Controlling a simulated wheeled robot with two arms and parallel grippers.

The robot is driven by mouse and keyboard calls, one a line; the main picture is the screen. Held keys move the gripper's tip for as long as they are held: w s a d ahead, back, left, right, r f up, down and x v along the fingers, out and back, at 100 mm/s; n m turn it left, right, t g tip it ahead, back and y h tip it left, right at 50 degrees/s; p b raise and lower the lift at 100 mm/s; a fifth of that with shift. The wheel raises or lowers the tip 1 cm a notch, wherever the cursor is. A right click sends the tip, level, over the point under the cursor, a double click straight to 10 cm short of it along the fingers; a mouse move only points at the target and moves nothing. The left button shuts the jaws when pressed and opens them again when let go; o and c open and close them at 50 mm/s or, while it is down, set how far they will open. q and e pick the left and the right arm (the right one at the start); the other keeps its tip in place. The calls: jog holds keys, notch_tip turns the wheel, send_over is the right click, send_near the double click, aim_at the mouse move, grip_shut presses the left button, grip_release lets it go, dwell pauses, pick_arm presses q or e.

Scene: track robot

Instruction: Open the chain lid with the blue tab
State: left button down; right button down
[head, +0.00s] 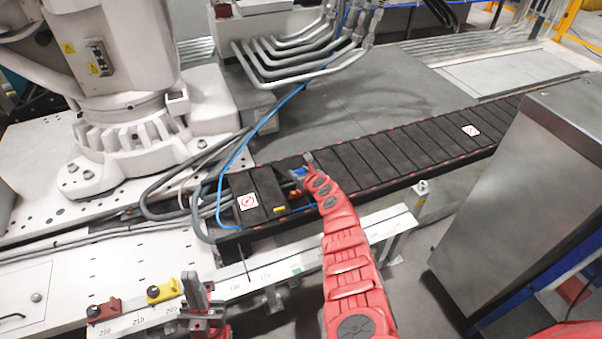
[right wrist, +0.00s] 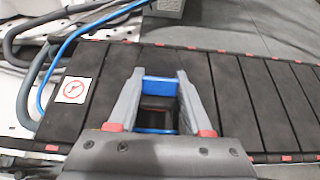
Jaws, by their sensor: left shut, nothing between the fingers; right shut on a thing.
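The black cable chain (head: 375,160) runs from the left middle to the upper right and also fills the right wrist view (right wrist: 255,90). The blue tab (right wrist: 160,86) is between the fingertips of my right gripper (right wrist: 160,80), which is shut on it; the tab also shows in the head view (head: 299,171). By the tab, an open gap in the chain shows a yellow part (head: 280,210), an orange part (head: 295,193) and blue cable. The lid itself is mostly hidden by my gripper. My left gripper (head: 192,284) is shut and empty at the lower left, apart from the chain.
A numbered rail (head: 255,275) runs in front of the chain, with a red clamp (head: 103,309) and a yellow clamp (head: 163,291). A grey metal cabinet (head: 520,190) stands at the right. A white robot base (head: 125,130) and cables (head: 170,205) are at the left.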

jog(key=shift+w+a+r, duration=0.15)
jog(key=shift+w+r, duration=0.2)
jog(key=shift+r, duration=0.15)
jog(key=shift+w+a+r, duration=0.1)
jog(key=shift+w+r, duration=0.2)
jog(key=shift+r, duration=0.2)
